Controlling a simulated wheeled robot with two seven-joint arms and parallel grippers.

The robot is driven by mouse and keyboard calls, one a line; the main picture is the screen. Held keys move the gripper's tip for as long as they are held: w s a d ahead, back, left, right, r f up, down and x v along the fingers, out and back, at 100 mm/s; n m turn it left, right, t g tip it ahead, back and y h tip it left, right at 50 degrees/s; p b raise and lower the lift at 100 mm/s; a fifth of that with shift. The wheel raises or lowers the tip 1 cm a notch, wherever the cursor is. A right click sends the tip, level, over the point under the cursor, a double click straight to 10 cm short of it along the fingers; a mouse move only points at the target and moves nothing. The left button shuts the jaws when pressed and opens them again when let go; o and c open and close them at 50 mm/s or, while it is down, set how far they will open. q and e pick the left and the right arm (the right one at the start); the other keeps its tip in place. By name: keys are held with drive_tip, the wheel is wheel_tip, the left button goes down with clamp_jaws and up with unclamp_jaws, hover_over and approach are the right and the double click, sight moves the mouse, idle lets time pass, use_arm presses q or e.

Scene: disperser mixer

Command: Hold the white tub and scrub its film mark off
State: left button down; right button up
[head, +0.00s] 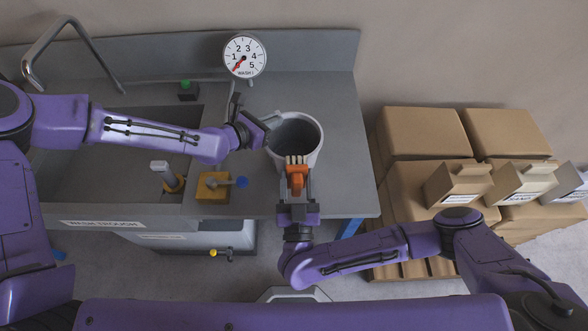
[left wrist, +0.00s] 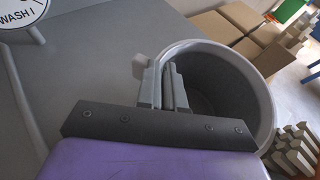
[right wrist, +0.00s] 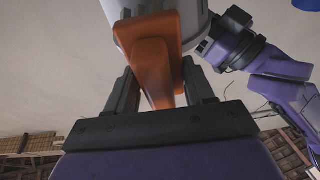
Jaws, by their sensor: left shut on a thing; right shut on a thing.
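The white tub (head: 316,149) stands open and upright at the right of the grey worktop; the left wrist view shows its rim and grey inside (left wrist: 262,95). My left gripper (head: 262,133) is shut on the tub's left rim. My right gripper (head: 297,197) is shut on an orange scrubbing brush (head: 296,179) with pale bristles, at the tub's front side. In the right wrist view the orange brush (right wrist: 153,65) overlaps the tub's wall (right wrist: 190,18); I cannot tell whether the bristles touch it. I see no film mark; the brush covers part of the front wall.
A wash trough (head: 90,190) with a tap lies left. A yellow block (head: 212,188) with a blue-ended lever sits before the tub's left. A dial gauge (head: 245,57) stands behind. Cardboard boxes (head: 425,135) are stacked right, beyond the worktop edge.

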use_arm(q)
drive_tip(key=shift+s+a+f, duration=0.1)
drive_tip(key=shift+s+f, duration=0.05)
drive_tip(key=shift+f, duration=0.15)
use_arm(e)
drive_tip(key=shift+f, duration=0.1)
drive_tip(key=shift+w+f, duration=0.15)
drive_tip(key=shift+f, duration=0.95)
drive_tip(key=shift+w+f, duration=0.15)
drive_tip(key=shift+f, duration=0.9)
drive_tip(key=shift+s+f, duration=0.1)
drive_tip(key=shift+s, duration=0.2)
drive_tip(key=shift+f, duration=0.15)
drive_tip(key=shift+s+r, duration=0.15)
drive_tip(key=shift+r, duration=2.25)
